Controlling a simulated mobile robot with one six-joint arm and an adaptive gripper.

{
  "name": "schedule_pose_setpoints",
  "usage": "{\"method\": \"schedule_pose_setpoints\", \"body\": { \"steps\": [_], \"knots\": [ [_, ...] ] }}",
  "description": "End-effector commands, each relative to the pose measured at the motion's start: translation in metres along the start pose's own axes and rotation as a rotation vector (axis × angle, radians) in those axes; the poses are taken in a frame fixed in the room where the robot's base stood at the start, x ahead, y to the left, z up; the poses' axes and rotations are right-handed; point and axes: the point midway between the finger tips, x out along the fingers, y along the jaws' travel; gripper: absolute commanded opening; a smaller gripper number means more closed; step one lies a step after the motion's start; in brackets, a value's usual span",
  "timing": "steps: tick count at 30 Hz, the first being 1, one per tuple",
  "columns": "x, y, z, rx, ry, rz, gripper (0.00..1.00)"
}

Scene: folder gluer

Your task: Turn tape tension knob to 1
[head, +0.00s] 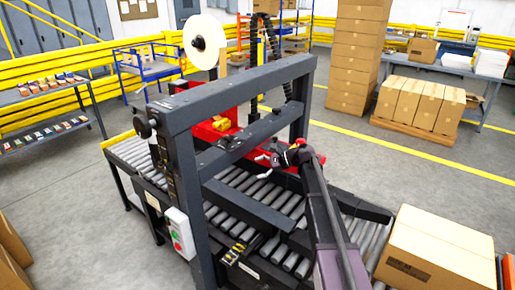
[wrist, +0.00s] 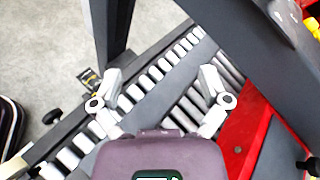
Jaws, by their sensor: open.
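My gripper (head: 268,157) is open and empty, above the roller bed inside the dark frame of the taping machine. I cannot tell whether that hub is the tape tension knob, and no scale or number is readable. A small black knob (wrist: 52,117) shows on the machine's side rail in the wrist view, apart from my gripper.
The machine's dark crossbar (head: 240,90) and uprights stand close to my arm. A red carriage (head: 215,130) lies behind the gripper. A control box (head: 180,233) with green and red buttons is on the near upright. A cardboard box (head: 435,250) sits at the right.

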Motion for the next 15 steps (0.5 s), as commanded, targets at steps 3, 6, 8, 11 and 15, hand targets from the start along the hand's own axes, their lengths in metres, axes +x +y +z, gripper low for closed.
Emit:
{"method": "schedule_pose_setpoints", "body": {
  "steps": [3, 6, 8, 11, 15],
  "knots": [
    [-0.002, 0.061, -0.006, -0.176, 0.141, 0.089, 0.96],
    [-0.008, 0.103, -0.014, -0.323, 0.249, 0.181, 0.96],
    [-0.013, 0.128, -0.019, -0.41, 0.308, 0.244, 0.96],
    [-0.025, 0.169, -0.026, -0.55, 0.398, 0.363, 0.96],
    [-0.047, 0.224, -0.034, -0.737, 0.501, 0.552, 0.96]
  ]
}}
